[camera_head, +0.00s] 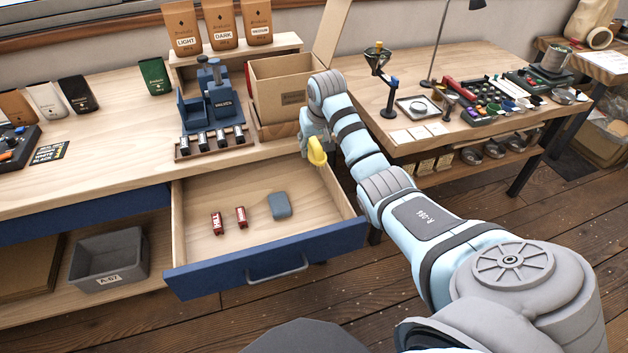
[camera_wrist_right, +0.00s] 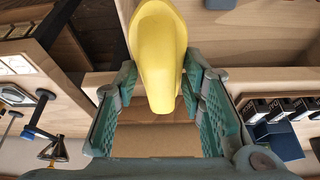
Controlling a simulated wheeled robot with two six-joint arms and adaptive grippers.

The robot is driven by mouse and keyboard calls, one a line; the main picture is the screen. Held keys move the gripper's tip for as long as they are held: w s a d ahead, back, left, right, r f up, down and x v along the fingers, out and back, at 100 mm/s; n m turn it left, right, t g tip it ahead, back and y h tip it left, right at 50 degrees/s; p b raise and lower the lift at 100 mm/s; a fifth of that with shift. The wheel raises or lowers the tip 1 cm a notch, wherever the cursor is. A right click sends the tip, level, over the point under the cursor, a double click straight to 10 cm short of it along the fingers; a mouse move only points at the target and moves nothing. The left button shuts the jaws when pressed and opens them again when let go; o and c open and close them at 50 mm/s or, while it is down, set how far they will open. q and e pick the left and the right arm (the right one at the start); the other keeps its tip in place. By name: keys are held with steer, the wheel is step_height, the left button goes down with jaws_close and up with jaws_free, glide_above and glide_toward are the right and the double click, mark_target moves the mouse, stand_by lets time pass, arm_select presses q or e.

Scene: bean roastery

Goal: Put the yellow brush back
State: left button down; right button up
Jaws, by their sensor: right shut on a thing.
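The yellow brush (camera_head: 317,152) is held by my right gripper (camera_head: 312,138) above the back right corner of the open drawer (camera_head: 215,275). In the right wrist view the brush (camera_wrist_right: 158,55) is a smooth, rounded yellow shape between the two green-padded fingers (camera_wrist_right: 160,95). The drawer has pale wooden walls and a blue front. Inside it lie two small red items (camera_head: 240,217) and a grey-blue rounded case (camera_head: 281,205). My left gripper is not in view.
An open cardboard box (camera_head: 285,85) stands on the counter behind my right gripper, beside a blue machine (camera_head: 222,105). A side table (camera_head: 455,65) with trays and tools is to the right. A grey bin (camera_head: 110,262) sits on the lower shelf. The drawer's back left floor is clear.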

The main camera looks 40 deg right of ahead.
mark_target(320, 164)
step_height(320, 164, down, 16)
steer(key=b, duration=0.4)
steer(key=shift+w, duration=0.1)
steer(key=shift+f, duration=0.1)
steer(key=o, duration=0.9)
steer(key=shift+o, duration=0.2)
steer(key=p+v, duration=0.5)
steer(key=v, duration=0.7)
steer(key=shift+r+p, duration=0.2)
steer(key=shift+p, duration=0.1)
